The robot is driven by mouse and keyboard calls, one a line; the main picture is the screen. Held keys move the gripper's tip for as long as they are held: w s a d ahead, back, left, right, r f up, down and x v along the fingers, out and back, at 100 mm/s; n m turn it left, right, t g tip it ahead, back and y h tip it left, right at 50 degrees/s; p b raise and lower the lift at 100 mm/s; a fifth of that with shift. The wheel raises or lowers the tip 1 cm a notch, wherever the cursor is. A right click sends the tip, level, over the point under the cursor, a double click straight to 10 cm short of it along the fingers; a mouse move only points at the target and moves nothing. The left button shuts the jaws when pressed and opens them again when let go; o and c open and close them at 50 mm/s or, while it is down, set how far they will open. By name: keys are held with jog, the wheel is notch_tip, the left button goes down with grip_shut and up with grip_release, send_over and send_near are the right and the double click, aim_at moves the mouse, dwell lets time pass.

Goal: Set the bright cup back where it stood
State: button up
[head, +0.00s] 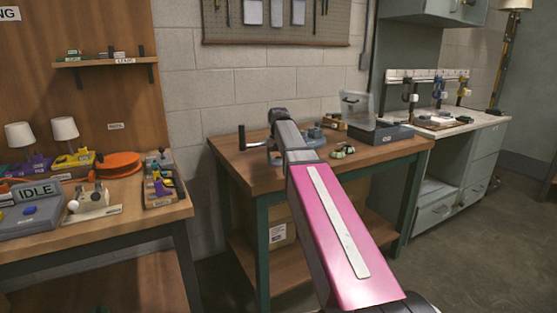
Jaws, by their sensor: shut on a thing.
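I cannot make out a bright cup in the head view. My arm reaches from the lower right, with a pink link, up to a grey end over the middle workbench (240,180). My gripper does not show; the arm's grey end hides that spot. Anything it holds is hidden too. Two white lampshades stand on the left bench, one at its far left (19,134) and one beside it (65,128).
The left bench (130,222) also bears an IDLE box (30,214), an orange disc (118,164) and a parts tray (163,188). The middle workbench holds a grey bin (380,133) and small greenish parts (342,152). A counter (450,131) stands at right. Open floor lies at lower right.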

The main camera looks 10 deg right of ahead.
jog(key=o, duration=1)
jog(key=shift+f, duration=0.1)
